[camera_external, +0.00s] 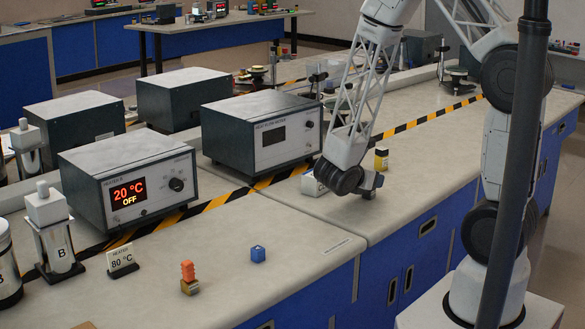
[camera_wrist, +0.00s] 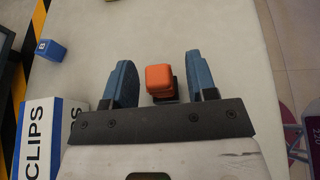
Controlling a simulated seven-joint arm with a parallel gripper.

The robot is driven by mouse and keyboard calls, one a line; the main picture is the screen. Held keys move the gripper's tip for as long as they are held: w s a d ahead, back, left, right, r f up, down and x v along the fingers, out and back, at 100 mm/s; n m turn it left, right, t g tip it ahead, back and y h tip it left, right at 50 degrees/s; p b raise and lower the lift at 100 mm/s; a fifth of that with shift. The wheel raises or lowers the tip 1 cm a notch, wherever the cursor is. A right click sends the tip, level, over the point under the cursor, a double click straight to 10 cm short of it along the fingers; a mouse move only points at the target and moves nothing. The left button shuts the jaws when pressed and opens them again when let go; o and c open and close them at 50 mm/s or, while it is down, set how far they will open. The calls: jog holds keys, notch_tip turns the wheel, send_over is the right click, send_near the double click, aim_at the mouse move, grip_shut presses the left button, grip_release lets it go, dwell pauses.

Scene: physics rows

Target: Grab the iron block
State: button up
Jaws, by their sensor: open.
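My gripper (camera_wrist: 160,75) is open in the wrist view, with one blue finger on each side of an orange block (camera_wrist: 159,76). The orange block shows a dark part at its lower right and is not gripped. In the external view my gripper (camera_external: 368,193) is low over the bench, and what lies between its fingers is hidden. A blue block (camera_wrist: 52,49) with a small label lies at upper left in the wrist view. In the external view, an orange piece (camera_external: 187,269) stands on a yellowish block, near a blue block (camera_external: 257,254). I cannot tell which block is iron.
A white CLIPS box (camera_wrist: 54,140) stands left of my gripper; a white box (camera_external: 312,185) is beside it externally. A yellow and black block (camera_external: 381,158) stands behind. Heaters (camera_external: 262,133) line the striped tape (camera_external: 215,202). The front bench area is mostly clear.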

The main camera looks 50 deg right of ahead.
grip_shut()
dwell(0.4)
jog(key=shift+r, duration=0.15)
jog(key=shift+r, duration=1.7)
jog(key=s+a, duration=0.2)
jog(key=s, duration=0.5)
jog(key=s+a+r, duration=0.1)
jog(key=s+a, duration=0.1)
jog(key=s, duration=0.6)
jog(key=shift+s+r, duration=0.2)
jog(key=shift+r, duration=0.05)
